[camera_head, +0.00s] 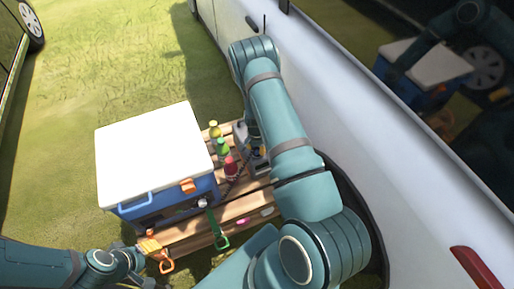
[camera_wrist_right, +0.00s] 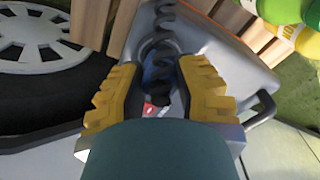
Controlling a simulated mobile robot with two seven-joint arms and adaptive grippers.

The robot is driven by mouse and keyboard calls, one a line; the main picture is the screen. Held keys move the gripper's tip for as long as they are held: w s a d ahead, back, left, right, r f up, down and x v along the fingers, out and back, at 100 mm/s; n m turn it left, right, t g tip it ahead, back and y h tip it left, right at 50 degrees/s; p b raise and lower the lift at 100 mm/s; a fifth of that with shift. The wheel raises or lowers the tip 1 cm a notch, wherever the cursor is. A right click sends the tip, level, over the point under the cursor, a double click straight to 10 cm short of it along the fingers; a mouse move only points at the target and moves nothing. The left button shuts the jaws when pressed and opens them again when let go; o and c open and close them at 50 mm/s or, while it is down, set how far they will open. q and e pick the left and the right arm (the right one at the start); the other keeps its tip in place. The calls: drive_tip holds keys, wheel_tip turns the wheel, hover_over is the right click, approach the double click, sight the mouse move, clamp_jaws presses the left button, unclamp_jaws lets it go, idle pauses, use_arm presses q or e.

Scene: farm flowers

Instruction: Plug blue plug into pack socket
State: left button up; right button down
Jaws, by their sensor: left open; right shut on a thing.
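My right gripper (camera_wrist_right: 157,88) has its ridged yellow fingers closed around the blue plug (camera_wrist_right: 153,68), which is mostly hidden between them. A black coiled cable (camera_wrist_right: 163,22) runs up from the plug. The grey power pack (camera_wrist_right: 218,50) lies directly beyond the fingers in the right wrist view. In the head view the pack (camera_head: 241,132) is largely covered by my right arm. The socket cannot be made out, and I cannot tell whether the plug touches it. My left gripper (camera_head: 142,264) is open at the lower left, beside the pallet's front edge and away from the pack.
A blue cooler with a white lid (camera_head: 150,150) fills the left of the wooden pallet (camera_head: 190,240). Several bottles (camera_head: 222,148) stand between cooler and pack. Green (camera_head: 218,232) and orange (camera_head: 166,266) handled tools lie in front. The white vehicle (camera_head: 345,130) borders the right side.

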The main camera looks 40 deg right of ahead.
drive_tip(key=shift+f+b, duration=0.55)
drive_tip(key=shift+f, duration=0.1)
idle(0.4)
drive_tip(key=c, duration=0.7)
unclamp_jaws()
drive_tip(key=shift+r, duration=0.1)
drive_tip(key=r, duration=1.2)
drive_tip(key=shift+a, duration=0.25)
